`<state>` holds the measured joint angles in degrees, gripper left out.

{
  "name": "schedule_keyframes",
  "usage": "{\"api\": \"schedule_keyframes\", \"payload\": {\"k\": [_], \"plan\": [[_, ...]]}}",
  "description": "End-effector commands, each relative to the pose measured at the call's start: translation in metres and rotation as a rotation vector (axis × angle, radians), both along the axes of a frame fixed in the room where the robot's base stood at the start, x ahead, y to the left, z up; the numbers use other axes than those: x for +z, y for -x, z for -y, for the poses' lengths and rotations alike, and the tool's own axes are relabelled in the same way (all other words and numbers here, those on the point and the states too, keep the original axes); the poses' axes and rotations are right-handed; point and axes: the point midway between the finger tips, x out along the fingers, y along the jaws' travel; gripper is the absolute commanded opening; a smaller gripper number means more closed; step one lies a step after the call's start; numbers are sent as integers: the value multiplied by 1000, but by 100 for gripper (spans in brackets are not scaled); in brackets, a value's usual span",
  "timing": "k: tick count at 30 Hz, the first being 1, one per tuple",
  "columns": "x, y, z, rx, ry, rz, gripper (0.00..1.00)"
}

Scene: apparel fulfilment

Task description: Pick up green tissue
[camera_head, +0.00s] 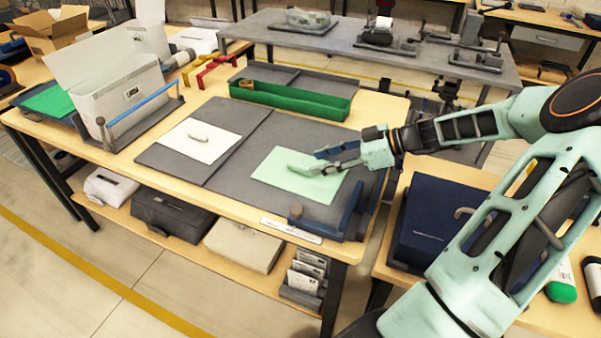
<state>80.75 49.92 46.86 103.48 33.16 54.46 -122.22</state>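The green tissue is a pale green flat sheet (272,166) lying on the right part of a grey work mat on the wooden table. A small raised green piece (299,165) shows on its middle. My gripper (317,161) comes in from the right, with its fingers pointing left over the sheet's upper right part. The two fingers are spread apart, with nothing visible held between them. The lower finger lies close to the raised piece; I cannot tell whether they touch. The fingers hide part of the sheet.
A white sheet (187,146) with a small grey piece lies on the left of the grey mat (226,184). A green tray (300,101) stands behind. A blue and grey fixture (350,212) stands at the mat's right edge. A white box (120,92) stands left.

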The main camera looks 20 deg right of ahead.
Motion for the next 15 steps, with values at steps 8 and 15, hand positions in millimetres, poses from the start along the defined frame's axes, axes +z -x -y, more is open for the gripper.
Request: {"api": "schedule_keyframes", "payload": {"k": [8, 15], "plan": [[-13, -13, -15, 3, 0, 0, 38], [-29, -30, -36, 1, 1, -2, 38]]}}
